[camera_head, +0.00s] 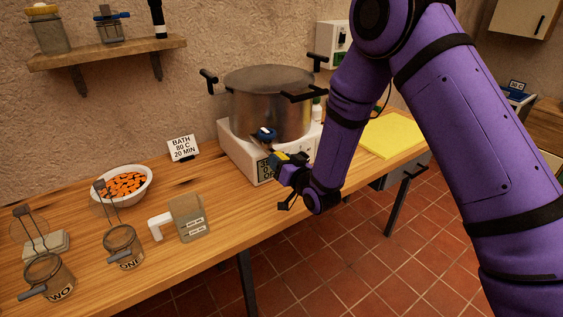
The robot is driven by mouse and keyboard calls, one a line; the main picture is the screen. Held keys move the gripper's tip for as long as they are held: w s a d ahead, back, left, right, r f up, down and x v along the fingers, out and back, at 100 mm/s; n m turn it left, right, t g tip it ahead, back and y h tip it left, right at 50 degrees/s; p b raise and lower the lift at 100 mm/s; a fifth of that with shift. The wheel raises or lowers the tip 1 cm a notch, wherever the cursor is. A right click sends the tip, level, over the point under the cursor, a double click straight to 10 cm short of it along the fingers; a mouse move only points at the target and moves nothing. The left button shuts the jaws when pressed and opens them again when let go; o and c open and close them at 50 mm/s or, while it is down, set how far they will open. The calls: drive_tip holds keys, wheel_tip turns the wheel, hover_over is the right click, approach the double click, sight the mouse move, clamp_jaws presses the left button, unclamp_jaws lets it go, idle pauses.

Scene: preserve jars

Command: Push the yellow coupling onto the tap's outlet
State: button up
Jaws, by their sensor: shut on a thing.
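The large steel pot (268,103) stands on a white heater base on the bench. A tap with a blue handle (264,133) sits low on the pot's front. My gripper (281,161) is just below and right of the tap, shut on a small yellow piece (279,156) that looks like the yellow coupling. It is tiny in this view and partly covered by the fingers. The tap's outlet is hidden behind the gripper, so I cannot tell whether the coupling touches it.
The heater base (237,157) and a sign reading BATH 80 C 20 MIN (183,148) are close by. A bowl of orange pieces (123,185), a measuring jug (190,219) and jars ONE (123,247) and TWO (49,278) stand left. A yellow cloth (392,137) lies right.

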drive_tip(key=shift+w, duration=0.15)
drive_tip(key=o, duration=0.9)
drive_tip(key=shift+a, duration=0.1)
drive_tip(key=v, duration=1)
drive_tip(key=shift+s+d, duration=0.3)
